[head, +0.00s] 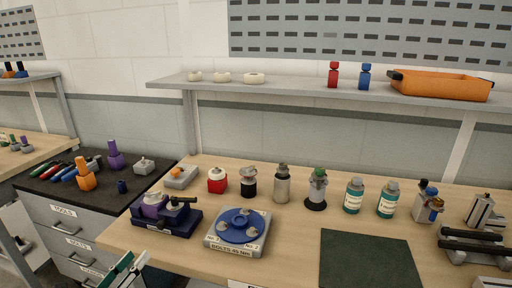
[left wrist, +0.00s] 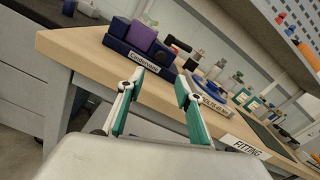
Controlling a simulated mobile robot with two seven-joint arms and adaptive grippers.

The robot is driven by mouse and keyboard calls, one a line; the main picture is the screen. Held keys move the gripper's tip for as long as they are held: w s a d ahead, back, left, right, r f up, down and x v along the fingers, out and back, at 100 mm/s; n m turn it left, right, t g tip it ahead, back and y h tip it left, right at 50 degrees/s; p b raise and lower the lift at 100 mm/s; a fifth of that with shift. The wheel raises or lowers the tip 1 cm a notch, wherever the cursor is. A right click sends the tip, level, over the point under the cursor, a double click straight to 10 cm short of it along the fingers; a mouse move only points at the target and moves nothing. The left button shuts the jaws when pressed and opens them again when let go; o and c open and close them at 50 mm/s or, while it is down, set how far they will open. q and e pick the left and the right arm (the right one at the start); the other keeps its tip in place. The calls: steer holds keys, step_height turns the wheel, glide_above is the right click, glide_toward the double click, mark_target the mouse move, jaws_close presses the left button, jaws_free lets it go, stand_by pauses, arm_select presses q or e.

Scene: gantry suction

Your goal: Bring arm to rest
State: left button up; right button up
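My left gripper (head: 128,269) shows at the bottom left of the head view, in front of the bench's front edge. In the left wrist view its two green-and-white fingers (left wrist: 161,90) are spread apart with nothing between them. They point toward the front edge of the wooden bench (left wrist: 85,45), near the dark blue holder (left wrist: 135,56) with a purple block. Whether the fingers touch the bench cannot be told. My right gripper is not in view.
On the bench (head: 290,250) stand the blue holder (head: 160,221), a round blue bolt plate (head: 240,224), several bottles and a dark green mat (head: 368,259). A shelf (head: 300,89) runs above with an orange tray (head: 441,85). A drawer cabinet (head: 70,225) stands left.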

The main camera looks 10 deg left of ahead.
arm_select(q)
steer(key=s+d+f+n+g, duration=0.3)
steer(key=s+d+f+n, duration=0.3)
steer(key=d+f+n, duration=0.4)
steer(key=s+d+f+n+g+h, duration=0.1)
steer(key=s+d+f+n+g, duration=0.3)
steer(key=d+f+n, duration=0.6)
step_height(320, 180, down, 4)
steer(key=s+n, duration=0.2)
steer(key=n, duration=0.6)
steer(key=shift+s+d+r+h, duration=0.15)
steer(key=shift+s+d+h, duration=0.15)
steer(key=shift+s+d, duration=0.1)
